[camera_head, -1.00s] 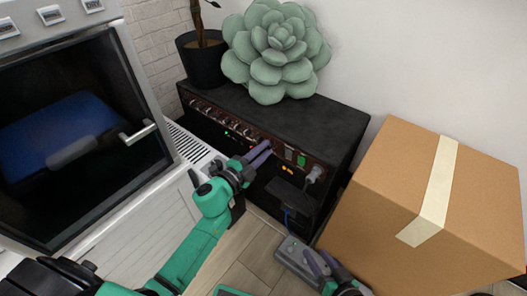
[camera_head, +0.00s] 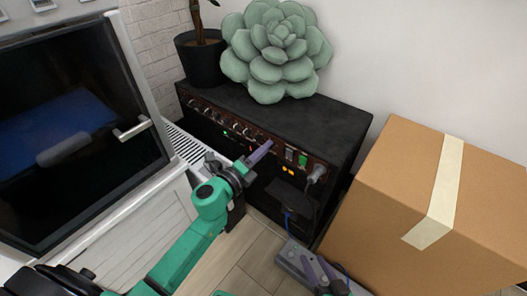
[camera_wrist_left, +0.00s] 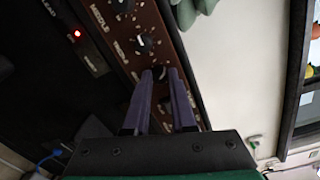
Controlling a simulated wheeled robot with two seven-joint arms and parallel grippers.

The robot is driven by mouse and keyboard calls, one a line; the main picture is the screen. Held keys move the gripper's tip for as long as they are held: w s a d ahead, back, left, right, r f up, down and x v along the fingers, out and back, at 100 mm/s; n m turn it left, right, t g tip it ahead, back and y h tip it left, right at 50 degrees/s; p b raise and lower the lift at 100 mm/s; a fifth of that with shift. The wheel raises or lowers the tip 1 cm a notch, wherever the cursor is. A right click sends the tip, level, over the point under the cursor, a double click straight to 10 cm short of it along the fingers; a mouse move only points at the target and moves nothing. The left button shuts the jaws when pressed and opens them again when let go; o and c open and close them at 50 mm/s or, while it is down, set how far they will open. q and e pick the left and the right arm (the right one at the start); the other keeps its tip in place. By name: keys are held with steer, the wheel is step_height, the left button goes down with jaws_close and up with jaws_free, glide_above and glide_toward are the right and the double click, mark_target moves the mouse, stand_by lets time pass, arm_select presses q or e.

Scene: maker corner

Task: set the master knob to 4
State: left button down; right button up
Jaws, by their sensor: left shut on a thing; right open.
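The black amplifier (camera_head: 290,117) stands against the wall with a brown control panel (camera_wrist_left: 135,48) and a row of knobs. My left gripper (camera_head: 264,150) reaches the right part of this panel. In the left wrist view, its purple fingers (camera_wrist_left: 161,85) are shut on a dark knob (camera_wrist_left: 159,72), mostly hidden between the fingertips. Other knobs (camera_wrist_left: 143,43) sit along the panel beside it. The held knob's label and setting cannot be read. My right gripper (camera_head: 322,272) is low at the bottom of the head view, open and empty, near a grey pedal box.
A green succulent (camera_head: 277,50) and a potted plant (camera_head: 200,60) stand on or behind the amplifier. A cardboard box (camera_head: 400,200) is close on the right. An oven (camera_head: 70,130) is on the left.

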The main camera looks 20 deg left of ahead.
stand_by(0.5)
arm_select(q)
steer(key=c, duration=0.7)
jaws_free()
steer(key=shift+c, duration=0.2)
steer(key=shift+s, duration=0.1)
steer(key=v, duration=1.4)
steer(key=shift+s, duration=0.25)
steer(key=shift+f, duration=0.1)
